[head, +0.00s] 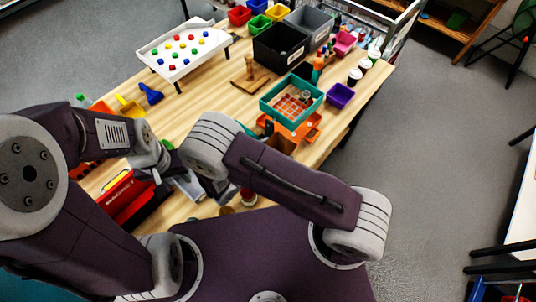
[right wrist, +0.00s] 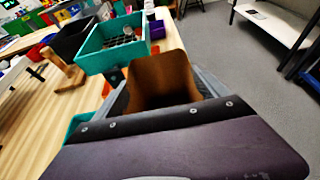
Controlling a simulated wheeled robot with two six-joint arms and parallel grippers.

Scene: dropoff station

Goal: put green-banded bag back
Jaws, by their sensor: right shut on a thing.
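A brown open-topped bag (right wrist: 160,78) is between the fingers of my right gripper (right wrist: 165,92) in the right wrist view, its mouth facing up. My right gripper is shut on it. In the head view a brown part of the bag (head: 281,143) shows beyond my right arm, which hides most of the gripper. I cannot make out a green band on the bag for certain. My left gripper (head: 165,165) is low over the table at the left, its fingers mostly hidden, so I cannot tell its opening.
Just beyond the bag a teal bin (head: 267,108) stands above an orange bin (head: 312,133). A purple bin (head: 340,95), black bin (head: 280,48) and wooden stand (head: 249,75) are near. A white tray (head: 190,47) is far left.

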